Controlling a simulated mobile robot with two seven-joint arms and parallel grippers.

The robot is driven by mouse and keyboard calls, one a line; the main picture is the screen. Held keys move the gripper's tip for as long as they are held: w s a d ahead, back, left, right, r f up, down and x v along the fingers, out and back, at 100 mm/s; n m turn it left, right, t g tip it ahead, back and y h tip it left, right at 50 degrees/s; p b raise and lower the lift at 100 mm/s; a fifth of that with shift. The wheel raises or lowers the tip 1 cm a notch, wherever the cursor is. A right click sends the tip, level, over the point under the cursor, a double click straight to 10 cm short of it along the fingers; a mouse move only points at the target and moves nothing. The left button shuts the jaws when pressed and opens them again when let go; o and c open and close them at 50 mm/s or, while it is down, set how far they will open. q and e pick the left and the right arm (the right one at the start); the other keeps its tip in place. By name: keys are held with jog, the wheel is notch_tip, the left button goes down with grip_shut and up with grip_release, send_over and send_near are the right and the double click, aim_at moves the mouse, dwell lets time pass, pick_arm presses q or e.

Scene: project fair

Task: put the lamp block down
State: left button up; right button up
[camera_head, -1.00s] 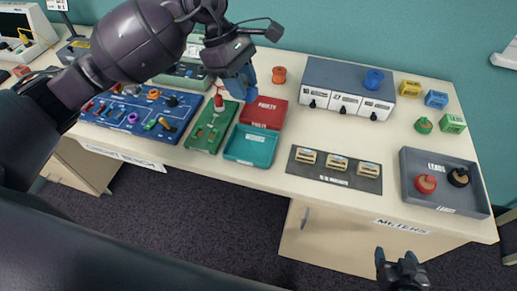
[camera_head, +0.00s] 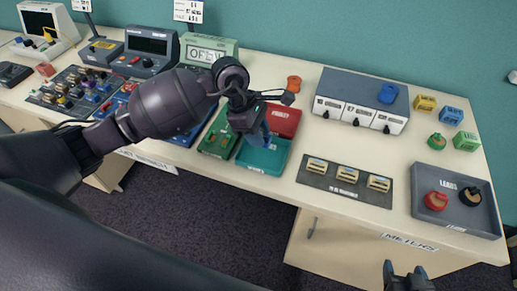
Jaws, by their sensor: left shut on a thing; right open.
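My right gripper (camera_head: 405,272) is open and empty at the bottom edge, in front of the table.
A red tray (camera_head: 286,121) adjoins the teal one. A dark mat (camera_head: 308,175) with several cream blocks and a grey leads tray (camera_head: 480,217) lie to the right. A drawer unit (camera_head: 345,87) stands behind. Instruments and component boards crowd the left.

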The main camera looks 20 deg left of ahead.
pick_arm(q)
notch_tip(320, 180, down, 2)
jog(key=shift+f, duration=0.95)
notch_tip(320, 180, down, 3)
jog(key=shift+f, duration=0.1)
pick_arm(e)
jog(key=shift+s+d+f, duration=0.1)
jog(key=shift+s, duration=0.4)
pick_arm(q)
jog(key=shift+f+b, duration=0.45)
jog(key=shift+f, duration=0.25)
pick_arm(e)
jog(key=shift+w+f, duration=0.3)
jog(key=shift+w, duration=0.15)
pick_arm(q)
jog(key=o, duration=1)
jog(key=shift+w, duration=0.1)
jog(key=shift+f, duration=0.1)
pick_arm(e)
jog(key=shift+s+f, duration=0.3)
jog(key=shift+s, duration=0.05)
